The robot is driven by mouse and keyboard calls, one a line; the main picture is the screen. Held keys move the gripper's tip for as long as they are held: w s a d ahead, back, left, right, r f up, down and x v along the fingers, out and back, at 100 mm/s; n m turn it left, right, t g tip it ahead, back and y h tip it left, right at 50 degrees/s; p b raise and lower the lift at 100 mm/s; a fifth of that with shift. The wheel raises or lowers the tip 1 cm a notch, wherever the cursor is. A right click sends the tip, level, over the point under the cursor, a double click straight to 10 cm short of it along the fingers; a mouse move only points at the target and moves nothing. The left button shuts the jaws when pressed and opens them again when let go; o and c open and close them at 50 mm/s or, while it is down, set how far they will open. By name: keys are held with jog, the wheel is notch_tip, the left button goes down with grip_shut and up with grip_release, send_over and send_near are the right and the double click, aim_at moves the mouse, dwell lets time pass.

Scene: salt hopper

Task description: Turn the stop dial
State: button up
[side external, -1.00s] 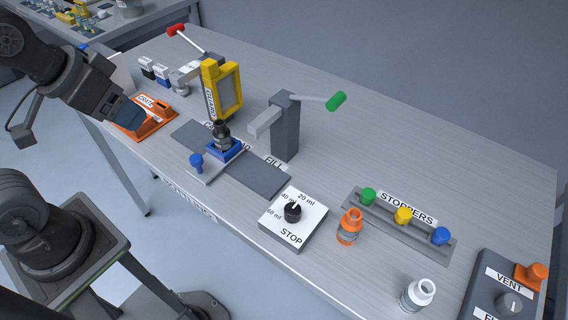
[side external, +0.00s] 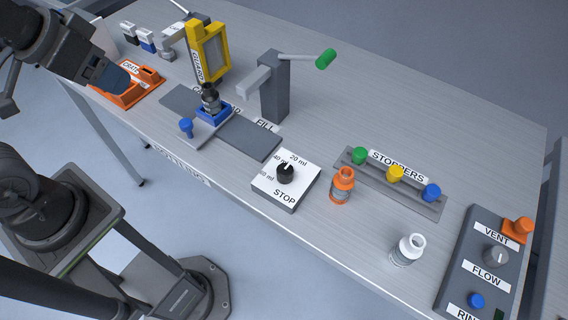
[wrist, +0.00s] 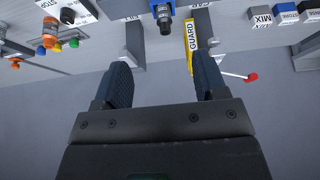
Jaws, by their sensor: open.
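The stop dial is a black knob (side external: 285,173) on a white-topped box (side external: 299,186) marked 20, 40 and 60 ml and STOP. Its white mark appears to point towards 20 ml. The knob also shows at the top left of the wrist view (wrist: 67,15). My gripper (side external: 117,84) is at the upper left of the side view, near the orange crate and well away from the dial. In the wrist view its two blue pads (wrist: 161,75) stand apart with nothing between them.
A grey fill post with a green-handled lever (side external: 274,88), a yellow guard (side external: 210,55) and a dark bottle on a blue carriage (side external: 212,112) stand left of the dial. Right are an orange bottle (side external: 342,186), stopper rack (side external: 440,208), white bottle (side external: 407,250) and vent panel (side external: 467,277).

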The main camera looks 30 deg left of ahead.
jog(key=w+d+m, duration=0.1)
jog(key=w+m, duration=0.1)
jog(key=w+d+r+m+g, duration=0.1)
jog(key=w+d+m, duration=0.1)
jog(key=shift+d+r+m+h, duration=0.1)
jog(key=shift+d+m+h, duration=0.2)
jog(key=shift+m, duration=0.1)
jog(key=shift+c, duration=0.4)
jog(key=m+g, duration=0.5)
jog(key=m, duration=1.1)
send_over(285, 169)
notch_tip(285, 169, down, 9)
notch_tip(285, 169, down, 13)
jog(key=shift+f, duration=0.1)
jog(key=c, duration=0.9)
